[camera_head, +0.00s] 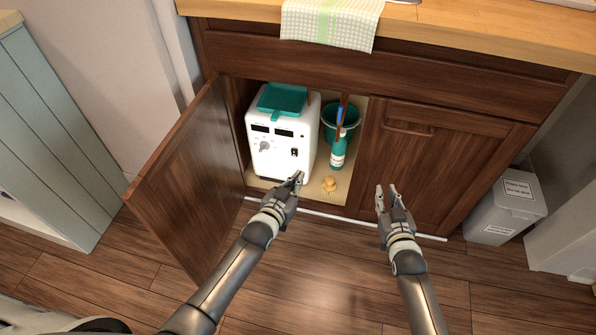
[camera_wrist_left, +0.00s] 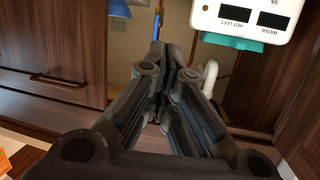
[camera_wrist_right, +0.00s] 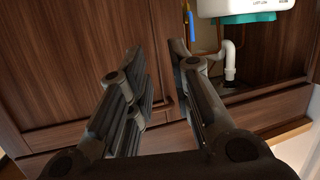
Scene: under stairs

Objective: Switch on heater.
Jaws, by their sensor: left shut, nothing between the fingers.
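The heater is a white box (camera_head: 281,143) inside the open cabinet, with two dark displays, a round knob (camera_head: 264,146) and a small black switch (camera_head: 294,152) on its front. My left gripper (camera_head: 298,176) is shut and empty, just in front of the heater's lower right, below the switch; contact cannot be told. My right gripper (camera_head: 386,190) is open and empty, in front of the closed right door.
The left cabinet door (camera_head: 188,178) stands open beside my left arm. A green bucket (camera_head: 352,122), a green bottle (camera_head: 339,150) and a small tan object (camera_head: 329,185) are right of the heater. A teal dustpan (camera_head: 281,98) lies on the heater. A grey bin (camera_head: 508,208) stands at the right.

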